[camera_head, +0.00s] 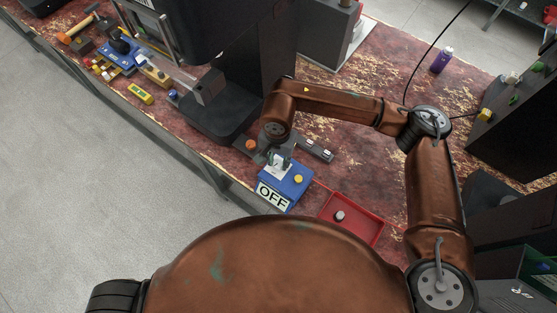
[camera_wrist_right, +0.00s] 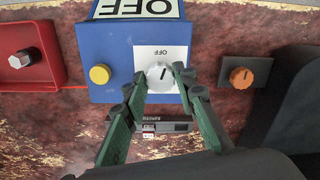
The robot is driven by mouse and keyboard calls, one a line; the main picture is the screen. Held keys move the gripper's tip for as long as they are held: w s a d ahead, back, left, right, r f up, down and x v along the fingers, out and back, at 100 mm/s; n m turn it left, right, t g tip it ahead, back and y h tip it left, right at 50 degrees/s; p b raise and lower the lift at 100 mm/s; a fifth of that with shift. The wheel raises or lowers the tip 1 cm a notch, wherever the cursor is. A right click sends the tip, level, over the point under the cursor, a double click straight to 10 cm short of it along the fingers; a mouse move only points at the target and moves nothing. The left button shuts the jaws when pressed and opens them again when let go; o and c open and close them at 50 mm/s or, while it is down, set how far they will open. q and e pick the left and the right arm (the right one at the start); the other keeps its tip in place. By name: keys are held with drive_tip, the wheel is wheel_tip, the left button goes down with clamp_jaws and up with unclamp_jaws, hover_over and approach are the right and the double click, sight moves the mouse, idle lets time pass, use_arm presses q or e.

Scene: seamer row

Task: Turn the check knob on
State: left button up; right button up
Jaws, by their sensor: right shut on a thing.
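The blue control box (camera_head: 293,190) stands at the table's front edge, with a white OFF sign (camera_head: 272,195) on its side facing me. In the right wrist view, the box (camera_wrist_right: 108,45) carries a white plate marked OFF and a white knob (camera_wrist_right: 160,77) with a dark pointer line, tilted slightly right of straight up. My right gripper (camera_wrist_right: 160,80) is shut on this white knob, one green finger on each side. In the head view, the right gripper (camera_head: 281,157) reaches down onto the box, hiding most of the knob. My left gripper is not in view.
A yellow button (camera_wrist_right: 99,74) sits beside the knob. An orange knob (camera_wrist_right: 241,77) on a dark plate is close by. A red tray (camera_head: 376,231) holding a grey-white knob lies right of the box. A dark machine (camera_head: 222,115) stands to the left.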

sight(278, 164)
drive_tip(key=m, duration=0.3)
drive_tip(key=shift+m, duration=0.4)
drive_tip(key=m, duration=0.7)
drive_tip(key=shift+m+p, duration=0.6)
drive_tip(key=shift+m, duration=1)
drive_tip(key=shift+f, duration=0.1)
drive_tip(key=o, duration=1.1)
drive_tip(key=shift+r, duration=0.2)
wheel_tip(278, 164, up, 12)
drive_tip(key=shift+f, duration=0.1)
